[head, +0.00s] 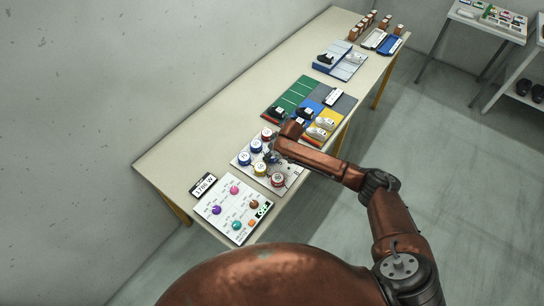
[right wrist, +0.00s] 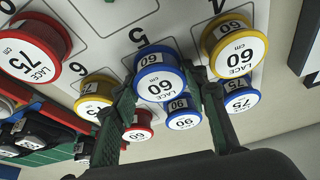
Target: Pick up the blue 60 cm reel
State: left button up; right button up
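The blue 60 cm reel (right wrist: 160,82) stands on the white numbered board in the right wrist view, its white label facing the camera. My right gripper (right wrist: 168,95) is open, with one dark green finger on each side of this reel. A small gap shows at the right finger; contact at the left finger is hard to judge. In the head view my right gripper (head: 273,154) is over the reel board (head: 238,161) and largely hides the reel. My left gripper is in neither view.
Close by in the right wrist view are a yellow 60 reel (right wrist: 236,50), a blue 90 reel (right wrist: 184,113), a blue 75 reel (right wrist: 241,98), a red 75 reel (right wrist: 35,52) and a red reel (right wrist: 138,127). In the head view a control panel (head: 225,222) lies nearer on the table.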

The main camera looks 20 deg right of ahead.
jog(key=c, duration=0.5)
jog(key=shift+r, duration=0.15)
